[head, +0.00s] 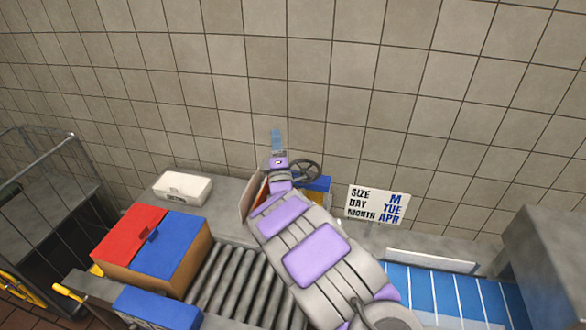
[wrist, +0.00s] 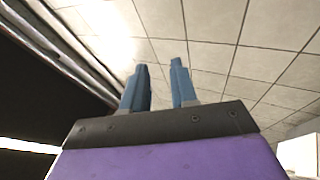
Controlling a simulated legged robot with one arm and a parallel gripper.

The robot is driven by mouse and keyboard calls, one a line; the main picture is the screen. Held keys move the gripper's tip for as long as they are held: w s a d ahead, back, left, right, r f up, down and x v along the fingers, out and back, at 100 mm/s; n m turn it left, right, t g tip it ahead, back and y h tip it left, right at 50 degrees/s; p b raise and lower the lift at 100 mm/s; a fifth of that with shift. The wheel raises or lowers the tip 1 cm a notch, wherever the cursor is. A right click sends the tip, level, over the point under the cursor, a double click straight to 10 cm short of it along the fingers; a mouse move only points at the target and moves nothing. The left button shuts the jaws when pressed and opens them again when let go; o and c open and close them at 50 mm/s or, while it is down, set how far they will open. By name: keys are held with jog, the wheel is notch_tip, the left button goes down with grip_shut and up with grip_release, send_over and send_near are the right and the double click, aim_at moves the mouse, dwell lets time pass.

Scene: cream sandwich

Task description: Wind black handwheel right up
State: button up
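The black handwheel (head: 306,171) is a dark spoked wheel near the back wall, in the middle of the head view. My arm partly covers its left side. My gripper (head: 277,140) is just up and left of the wheel in the head view, with blue fingers pointing up. In the wrist view my gripper (wrist: 159,66) has its two fingers apart with nothing between them. The wheel does not show in the wrist view, and I cannot tell how far in depth the gripper is from it.
A red and blue lidded box (head: 160,240) stands left of the roller conveyor (head: 232,283). A white box (head: 183,188) sits behind it. A sign (head: 377,204) stands right of the wheel. A blue slatted belt (head: 450,292) is at right, a wire cage (head: 50,190) at far left.

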jog(key=s+a+f+m+g+h, duration=0.2)
jog(key=s+f+m+g+h, duration=0.1)
jog(key=f+m+h, duration=0.5)
jog(key=g+h+p, duration=0.1)
jog(key=g+h, duration=0.3)
send_near(293, 170)
jog(key=x, duration=0.7)
jog(key=f+b+x, duration=0.1)
jog(key=x, duration=0.3)
jog(key=shift+w+a, duration=0.2)
jog(key=shift+w, duration=0.1)
jog(key=shift+c, duration=0.4)
grip_shut()
